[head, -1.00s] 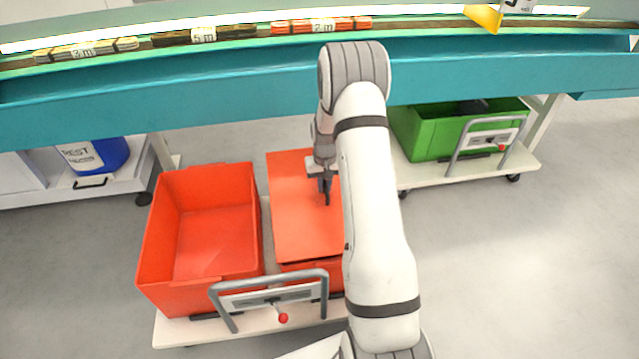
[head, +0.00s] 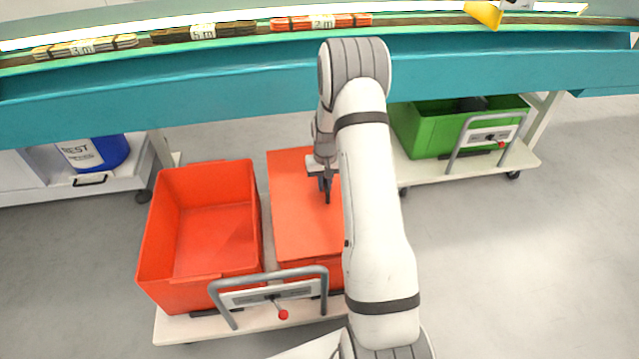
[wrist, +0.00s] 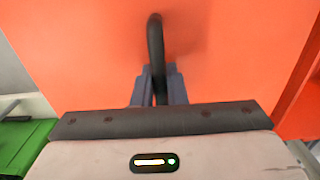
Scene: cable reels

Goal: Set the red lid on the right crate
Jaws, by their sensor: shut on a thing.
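The red lid (head: 298,222) lies over the right crate (head: 312,272) on the cart, covering its top in the head view. The lid looks level, and its front edge sits at the crate's rim; my arm hides its right side. My gripper (head: 326,192) is above the middle of the lid. In the wrist view my gripper (wrist: 158,88) is shut on the lid's dark upright handle (wrist: 155,45), with the red lid (wrist: 85,50) filling most of the view below it.
An open, empty red crate (head: 205,235) stands left on the same cart, whose grey handle (head: 270,288) is at the front. A green crate (head: 425,130) sits on another cart at the right. A teal bench (head: 200,90) crosses the back.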

